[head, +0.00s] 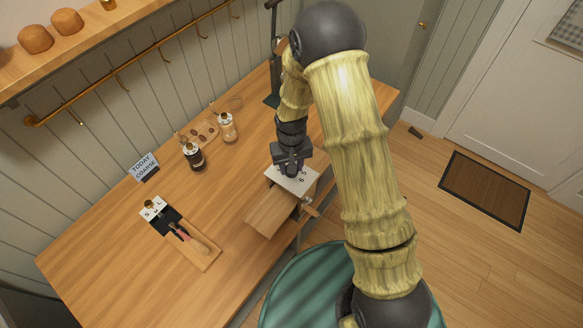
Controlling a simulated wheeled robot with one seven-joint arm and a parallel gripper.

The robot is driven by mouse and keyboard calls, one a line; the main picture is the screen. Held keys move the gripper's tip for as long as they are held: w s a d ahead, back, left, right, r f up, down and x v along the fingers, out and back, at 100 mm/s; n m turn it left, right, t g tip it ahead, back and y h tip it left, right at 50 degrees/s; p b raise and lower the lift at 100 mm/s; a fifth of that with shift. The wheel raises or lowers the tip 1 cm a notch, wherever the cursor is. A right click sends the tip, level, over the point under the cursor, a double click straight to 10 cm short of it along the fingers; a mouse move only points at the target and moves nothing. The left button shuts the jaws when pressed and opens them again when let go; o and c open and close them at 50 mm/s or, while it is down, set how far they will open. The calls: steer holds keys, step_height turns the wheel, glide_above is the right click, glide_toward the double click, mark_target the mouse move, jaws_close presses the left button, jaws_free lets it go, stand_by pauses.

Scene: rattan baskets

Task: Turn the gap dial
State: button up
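A wooden box-like grinder (270,208) stands near the front edge of the table, with a white top plate (301,181) bearing dark marks that look like numbers. The gap dial is probably on this plate, but my gripper covers its middle, so the dial's setting does not show. My gripper (291,172) points down over the plate's far part. Its fingertips are dark and small, so I cannot tell whether they touch or grip the dial. A small sign (145,167) reading "TODAY COARSE" stands at the table's back left.
Two jars, one dark (194,158) and one light (228,128), stand behind the grinder beside a small board (199,134). A wooden tray (196,252) with a lettered white plate and tools lies left. Bare table (110,243) extends at far left.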

steer(key=n+b, duration=0.1)
steer(key=n, duration=0.4)
steer(key=shift+n, duration=0.4)
steer(key=o, duration=1)
steer(key=shift+b, duration=0.3)
step_height(320, 180, up, 17)
steer(key=b, duration=0.3)
steer(key=shift+r, duration=0.2)
